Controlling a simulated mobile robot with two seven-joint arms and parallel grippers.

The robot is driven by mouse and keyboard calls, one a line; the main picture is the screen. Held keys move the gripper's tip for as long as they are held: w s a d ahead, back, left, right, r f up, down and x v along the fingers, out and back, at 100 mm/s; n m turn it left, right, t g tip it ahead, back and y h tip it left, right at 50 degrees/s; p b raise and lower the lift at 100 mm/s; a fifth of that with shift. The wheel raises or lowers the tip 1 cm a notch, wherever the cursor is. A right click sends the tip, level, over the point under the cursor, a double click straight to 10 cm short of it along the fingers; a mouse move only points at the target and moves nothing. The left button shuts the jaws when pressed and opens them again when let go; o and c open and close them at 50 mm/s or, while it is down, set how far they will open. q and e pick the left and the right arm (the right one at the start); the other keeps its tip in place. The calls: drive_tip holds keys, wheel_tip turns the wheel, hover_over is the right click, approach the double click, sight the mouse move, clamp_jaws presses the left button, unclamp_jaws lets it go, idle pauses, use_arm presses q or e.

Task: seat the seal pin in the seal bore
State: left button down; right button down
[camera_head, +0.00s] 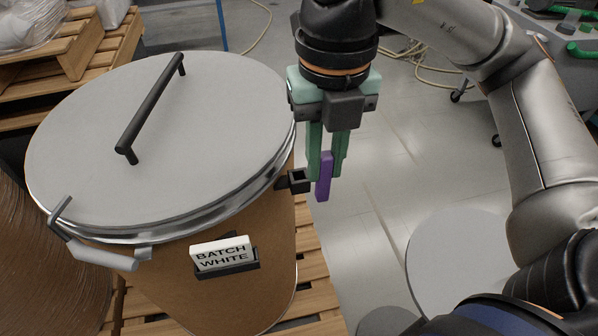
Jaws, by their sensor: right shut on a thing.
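A purple seal pin (324,180) hangs upright between the green fingers of my right gripper (327,165), which is shut on it. The pin's lower end sticks out below the fingertips. A small black block with a square opening, which looks like the seal bore (298,178), is fixed at the drum's rim just left of the pin. The pin appears apart from the opening, to its right; how far apart in depth I cannot tell. My left gripper is not in view.
The brown drum (215,295) has a grey lid (90,130) with a black bar handle (150,110), a clamp lever (103,256) and a BATCH WHITE card (221,253). It stands on a wooden pallet (310,270). Open floor (390,170) lies to the right.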

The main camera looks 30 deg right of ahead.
drive_tip(key=w+d+f, duration=0.1)
drive_tip(key=w+f, duration=0.3)
drive_tip(key=w+d+f, duration=0.1)
drive_tip(key=w+f, duration=0.3)
drive_tip(key=w+d+f+p, duration=0.1)
drive_tip(key=w+f, duration=0.3)
drive_tip(key=shift+w, duration=0.25)
drive_tip(key=shift+d+f, duration=0.1)
drive_tip(key=shift+f, duration=0.15)
drive_tip(key=shift+f, duration=0.1)
drive_tip(key=shift+f, duration=0.15)
drive_tip(key=c, duration=0.8)
unclamp_jaws()
